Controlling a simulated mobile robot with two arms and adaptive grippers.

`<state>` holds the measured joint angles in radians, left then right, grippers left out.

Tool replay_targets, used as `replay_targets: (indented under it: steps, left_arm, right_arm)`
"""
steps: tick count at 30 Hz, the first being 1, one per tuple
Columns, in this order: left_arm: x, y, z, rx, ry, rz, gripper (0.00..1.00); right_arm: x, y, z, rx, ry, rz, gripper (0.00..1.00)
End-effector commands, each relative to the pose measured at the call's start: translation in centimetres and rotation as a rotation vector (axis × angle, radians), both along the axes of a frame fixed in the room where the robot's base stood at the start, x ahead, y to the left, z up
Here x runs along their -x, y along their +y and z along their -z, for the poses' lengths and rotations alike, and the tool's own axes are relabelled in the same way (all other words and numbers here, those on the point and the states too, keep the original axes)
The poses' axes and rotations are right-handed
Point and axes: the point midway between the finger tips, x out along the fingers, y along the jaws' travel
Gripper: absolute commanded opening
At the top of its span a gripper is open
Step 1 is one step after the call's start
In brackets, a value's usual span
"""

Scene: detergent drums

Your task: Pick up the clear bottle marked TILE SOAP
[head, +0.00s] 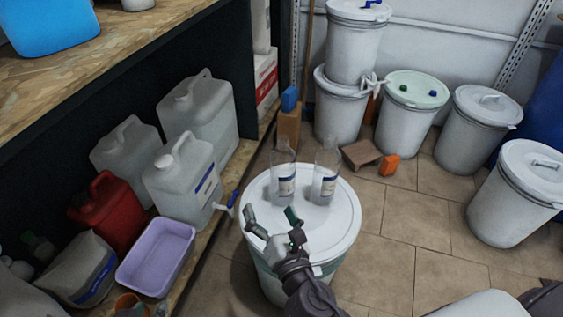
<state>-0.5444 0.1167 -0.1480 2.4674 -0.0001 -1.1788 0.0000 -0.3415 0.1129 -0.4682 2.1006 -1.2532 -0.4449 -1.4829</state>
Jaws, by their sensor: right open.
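Two clear bottles with white and blue labels stand upright on the white lid of a drum (345,220). One is the left bottle (283,186) and the other is the right bottle (325,186). The label print is too small to read, so I cannot tell which is marked TILE SOAP. My right gripper (270,220) is open and empty over the near left part of the lid. It is on the near side of both bottles and apart from them. My left gripper is not in view.
White drums (405,120) stand along the back wall. A brown block (361,154) and an orange block (389,165) lie on the tiled floor. The left shelf holds jerrycans (190,185), a red can (108,212) and a lilac tub (157,258).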

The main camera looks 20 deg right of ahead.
Motion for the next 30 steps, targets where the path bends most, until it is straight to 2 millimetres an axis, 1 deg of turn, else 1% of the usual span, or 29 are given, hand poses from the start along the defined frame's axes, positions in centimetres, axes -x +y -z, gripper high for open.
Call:
replay_targets:
  steps: [1,3,4,6,9,11,14,18,21,27,30]
  left_arm:
    - [2.0,0.7,0.2,-0.023,0.107,-0.008,0.40]
    - [4.3,1.4,1.1,-0.049,0.231,-0.018,0.40]
    - [5.2,1.7,1.4,-0.058,0.274,-0.022,0.40]
    - [6.7,2.1,1.8,-0.072,0.347,-0.027,0.40]
    - [7.7,2.4,2.1,-0.082,0.397,-0.030,0.40]
    - [7.8,2.5,2.2,-0.083,0.404,-0.031,0.40]
    - [7.6,2.4,2.3,-0.082,0.394,-0.030,0.40]
    - [6.9,2.2,2.2,-0.075,0.362,-0.027,0.40]
    - [6.3,2.0,2.1,-0.070,0.332,-0.025,0.40]
    - [5.7,1.8,2.0,-0.063,0.302,-0.022,0.40]
    - [4.8,1.6,1.8,-0.055,0.262,-0.019,0.40]
  right_arm:
    - [0.0,-1.1,-0.5,0.134,0.009,0.063,0.97]
    - [0.2,-2.3,-0.4,0.287,0.020,0.136,0.97]
    - [0.3,-2.8,-0.4,0.340,0.024,0.160,0.97]
    - [0.5,-3.5,-0.5,0.431,0.030,0.204,0.97]
    - [0.1,-4.1,-0.5,0.494,0.033,0.236,0.97]
    - [-0.7,-4.4,-0.5,0.505,0.033,0.244,0.97]
    - [-2.6,-4.8,-0.6,0.505,0.030,0.244,0.97]
    - [-5.3,-5.3,-0.5,0.503,0.032,0.243,0.97]
    - [-6.8,-5.5,-0.5,0.503,0.033,0.240,0.97]
    - [-8.1,-5.8,-0.5,0.500,0.035,0.241,0.97]
    - [-9.3,-6.1,-0.8,0.499,0.032,0.241,0.97]
